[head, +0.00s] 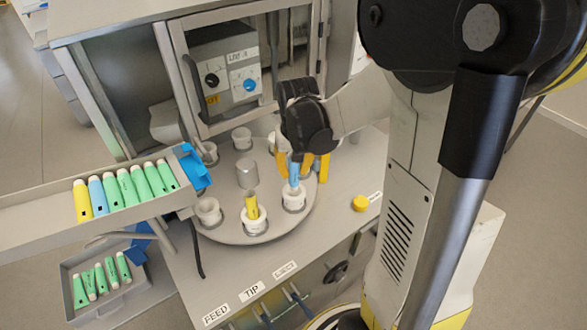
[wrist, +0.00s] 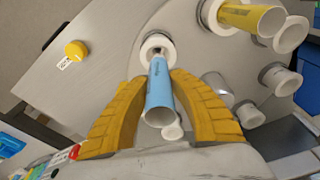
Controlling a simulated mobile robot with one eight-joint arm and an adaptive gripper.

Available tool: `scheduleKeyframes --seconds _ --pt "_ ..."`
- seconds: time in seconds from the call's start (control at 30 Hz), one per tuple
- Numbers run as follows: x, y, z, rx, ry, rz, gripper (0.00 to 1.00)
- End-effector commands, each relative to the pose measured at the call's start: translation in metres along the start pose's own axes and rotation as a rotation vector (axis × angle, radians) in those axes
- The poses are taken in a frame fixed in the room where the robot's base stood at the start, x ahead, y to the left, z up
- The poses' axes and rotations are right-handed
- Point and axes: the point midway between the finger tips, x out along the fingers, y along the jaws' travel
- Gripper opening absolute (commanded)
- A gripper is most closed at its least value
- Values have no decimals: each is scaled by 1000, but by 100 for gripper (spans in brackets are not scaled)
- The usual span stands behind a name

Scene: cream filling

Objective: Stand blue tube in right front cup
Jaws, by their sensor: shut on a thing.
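The blue tube (head: 294,175) is upright between the yellow fingers of my gripper (head: 295,168), which is shut on it. Its lower end is at the mouth of the white right front cup (head: 293,201) on the round turntable. In the wrist view, the blue tube (wrist: 160,95) points away between the fingers of my gripper (wrist: 159,80). Its narrow end overlaps the opening of the cup (wrist: 148,42). I cannot tell how deep the end sits in the cup.
A yellow tube (head: 252,207) stands in the neighbouring front cup (head: 254,226). Other cups (head: 208,211) ring the turntable (head: 225,233) around a grey centre post (head: 247,173). A feed tray (head: 30,222) with several tubes is at left. A yellow button (head: 360,203) is at right.

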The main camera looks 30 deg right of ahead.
Motion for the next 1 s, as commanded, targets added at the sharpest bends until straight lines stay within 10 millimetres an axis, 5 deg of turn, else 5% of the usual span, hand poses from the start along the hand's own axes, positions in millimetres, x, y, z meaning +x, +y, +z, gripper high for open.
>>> scheduleKeyframes --seconds 1.0 --pt "22 0 4 0 0 0 13"
